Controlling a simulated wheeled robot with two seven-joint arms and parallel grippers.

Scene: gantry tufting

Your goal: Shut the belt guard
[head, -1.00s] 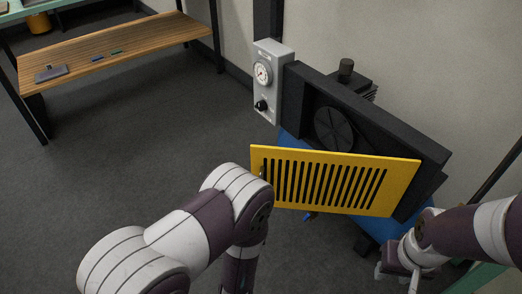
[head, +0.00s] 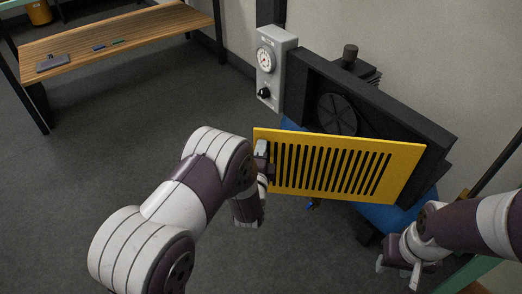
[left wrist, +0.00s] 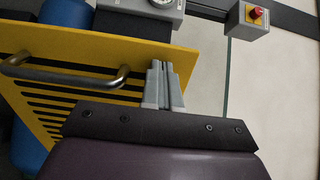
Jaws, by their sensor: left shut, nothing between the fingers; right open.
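The belt guard (head: 340,165) is a yellow slotted panel standing ajar. Its left edge is swung away from the black housing (head: 400,115), and a dark round pulley (head: 337,113) shows in the gap. My left gripper (head: 262,150) is shut and empty at the guard's left edge. In the left wrist view its fingertips (left wrist: 160,65) lie close over the yellow guard (left wrist: 180,60), beside the end of the metal bar handle (left wrist: 70,78); I cannot tell whether they touch. My right gripper (head: 397,272) is open, low at the right, clear of the guard.
A grey box with a gauge (head: 272,65) and a knob is left of the housing. A red button box (left wrist: 250,18) shows in the left wrist view. A wooden bench (head: 120,38) stands at the far left. The floor between is clear.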

